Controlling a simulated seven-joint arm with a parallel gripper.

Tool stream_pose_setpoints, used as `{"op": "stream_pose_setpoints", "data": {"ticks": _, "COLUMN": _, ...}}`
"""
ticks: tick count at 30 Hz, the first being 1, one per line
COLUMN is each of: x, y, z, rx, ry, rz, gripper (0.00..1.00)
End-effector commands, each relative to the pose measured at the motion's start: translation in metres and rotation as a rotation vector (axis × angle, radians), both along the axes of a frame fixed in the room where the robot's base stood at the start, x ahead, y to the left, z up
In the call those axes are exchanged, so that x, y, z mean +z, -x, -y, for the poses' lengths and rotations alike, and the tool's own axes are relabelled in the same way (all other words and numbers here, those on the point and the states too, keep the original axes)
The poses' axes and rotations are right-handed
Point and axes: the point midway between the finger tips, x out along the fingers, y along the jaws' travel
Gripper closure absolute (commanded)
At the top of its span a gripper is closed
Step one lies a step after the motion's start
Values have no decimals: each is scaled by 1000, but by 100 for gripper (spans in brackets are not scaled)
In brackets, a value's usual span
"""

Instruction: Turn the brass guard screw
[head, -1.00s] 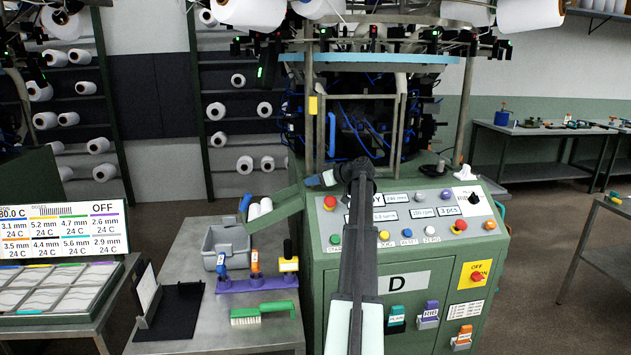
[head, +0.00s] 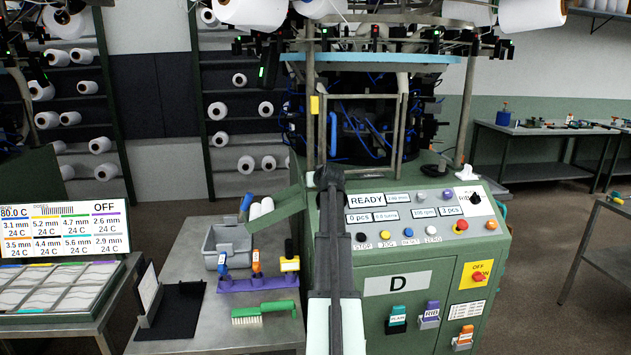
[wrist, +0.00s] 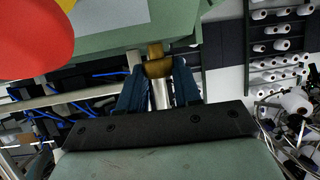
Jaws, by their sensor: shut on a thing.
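The brass guard screw (wrist: 155,52) shows at the centre top of the wrist view, against the green machine body. My gripper (wrist: 159,75) has its two dark blue fingers on either side of the screw's brass head and is shut on it. A silver cylinder (wrist: 161,95) shows between the fingers, behind the brass. In the head view my arm runs up the middle in front of the machine's left edge. It hides the screw and my fingertips there.
A large red knob (wrist: 30,40) is close by in the wrist view. The green control panel (head: 408,236) with several buttons lies right of my arm. A steel side table (head: 255,330) with a grey bin (head: 226,245) and a green brush (head: 264,312) stands left.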

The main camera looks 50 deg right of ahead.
Motion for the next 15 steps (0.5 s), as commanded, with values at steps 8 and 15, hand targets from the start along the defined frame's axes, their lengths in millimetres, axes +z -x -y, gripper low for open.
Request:
{"op": "stream_pose_setpoints", "data": {"ticks": 8, "x": 0, "y": -1, "z": -2, "rx": -95, "ry": 0, "rz": -1, "gripper": 97}}
{"op": "stream_pose_setpoints", "data": {"ticks": 15, "x": 0, "y": -1, "z": -1, "rx": -131, "ry": -2, "rz": -1, "gripper": 97}}
